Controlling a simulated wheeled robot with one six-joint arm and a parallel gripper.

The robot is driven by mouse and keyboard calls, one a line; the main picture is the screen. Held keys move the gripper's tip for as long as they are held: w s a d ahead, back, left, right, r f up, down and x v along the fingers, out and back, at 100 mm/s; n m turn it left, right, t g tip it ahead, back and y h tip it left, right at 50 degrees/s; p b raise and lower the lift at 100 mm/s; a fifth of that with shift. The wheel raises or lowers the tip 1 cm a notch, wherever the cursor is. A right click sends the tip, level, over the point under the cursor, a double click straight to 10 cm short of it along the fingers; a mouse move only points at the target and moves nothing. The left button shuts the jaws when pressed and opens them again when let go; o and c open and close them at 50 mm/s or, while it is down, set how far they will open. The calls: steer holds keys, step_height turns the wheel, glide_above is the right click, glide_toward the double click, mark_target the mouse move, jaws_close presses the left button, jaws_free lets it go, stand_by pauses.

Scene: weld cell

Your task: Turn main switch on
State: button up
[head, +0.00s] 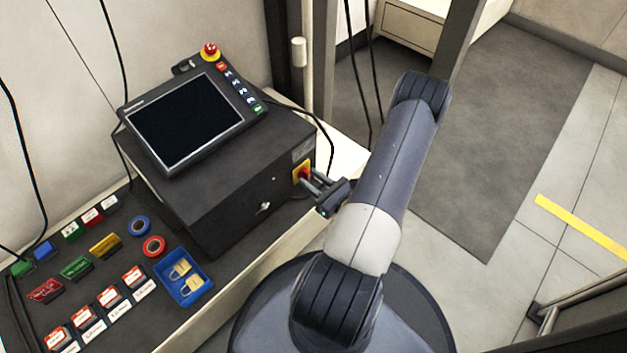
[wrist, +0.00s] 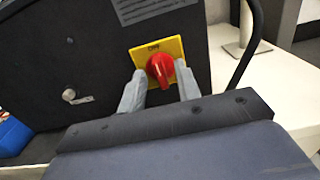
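The main switch is a red rotary knob (wrist: 160,68) on a yellow plate (wrist: 175,45), on the side of the black control cabinet. In the head view the yellow plate (head: 297,168) shows at the cabinet's right end, with the knob partly covered by my fingers. My gripper (head: 309,180) is right in front of the switch. In the wrist view its two grey fingers (wrist: 160,75) stand one on each side of the knob, apart, with the knob between them. The knob's grip is slightly tilted. Firm finger contact does not show.
The black cabinet (head: 225,190) carries a screen panel (head: 188,120) with a red emergency stop (head: 210,52). A key lock (wrist: 75,97) sits left of the switch. A cable (wrist: 246,50) hangs to its right. A blue tray (head: 165,268) with padlocks and several tags lies on the bench.

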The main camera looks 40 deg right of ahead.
jaws_close()
stand_by(0.3)
steer(key=shift+m, duration=0.3)
steer(key=m+p, duration=0.1)
steer(key=m, duration=0.3)
steer(key=m+p, duration=0.1)
steer(key=m, duration=0.3)
steer(key=shift+d, duration=0.15)
steer(key=m+p, duration=0.1)
steer(key=m, duration=0.8)
steer(key=shift+f, duration=0.15)
stand_by(0.4)
